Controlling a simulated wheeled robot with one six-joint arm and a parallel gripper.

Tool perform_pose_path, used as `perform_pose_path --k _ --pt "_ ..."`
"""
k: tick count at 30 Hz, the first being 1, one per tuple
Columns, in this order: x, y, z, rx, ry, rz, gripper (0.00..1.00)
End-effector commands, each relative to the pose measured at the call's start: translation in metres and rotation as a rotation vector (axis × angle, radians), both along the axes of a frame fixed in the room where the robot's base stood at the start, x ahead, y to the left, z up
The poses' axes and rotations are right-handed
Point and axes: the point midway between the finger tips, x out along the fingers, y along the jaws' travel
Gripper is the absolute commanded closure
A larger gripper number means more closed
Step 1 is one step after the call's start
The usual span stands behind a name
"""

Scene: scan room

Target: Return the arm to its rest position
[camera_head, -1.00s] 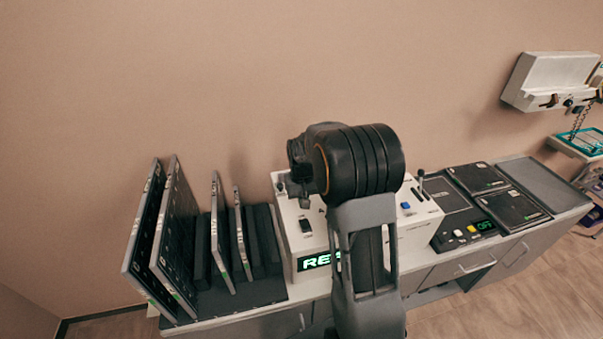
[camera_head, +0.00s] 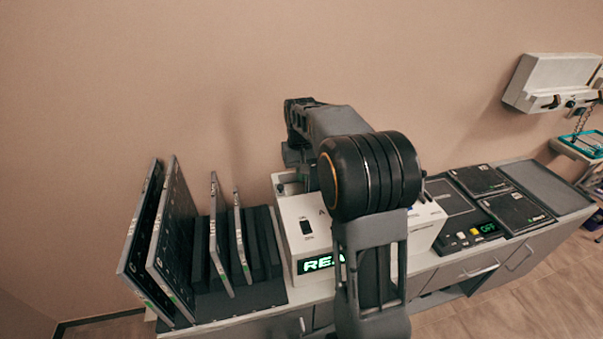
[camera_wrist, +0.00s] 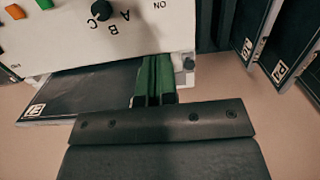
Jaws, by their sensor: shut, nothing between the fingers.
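My gripper (camera_wrist: 153,88) shows in the wrist view as two narrow green fingers, closed together with nothing between them. It is beside the lower edge of a white console (camera_wrist: 110,45) with a black knob lettered A, B, C. Whether it touches the console cannot be told. In the head view my dark arm stands in front of the same console (camera_head: 300,225), which has a green lit display, partly covered. My forearm reaches up and to the left behind the large black joint. The fingertips cannot be made out there.
A black rack (camera_head: 215,305) with several upright panels (camera_head: 180,225) stands left of the console. Flat dark panels (camera_head: 515,212) lie on the counter at right. In the wrist view a dark labelled plate (camera_wrist: 85,92) sticks out beside the console. A white wall unit (camera_head: 550,82) hangs at right.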

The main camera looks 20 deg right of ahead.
Motion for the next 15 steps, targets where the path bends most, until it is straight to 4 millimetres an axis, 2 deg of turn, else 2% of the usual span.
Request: perform_pose_path --k 11,13,15 --pt "0.003 -0.001 -0.005 -0.004 -0.021 -0.005 1.0" --pt "-0.006 0.001 -0.02 -0.002 -0.01 -0.008 1.0" --pt "-0.021 0.006 -0.024 -0.004 -0.023 -0.009 1.0"
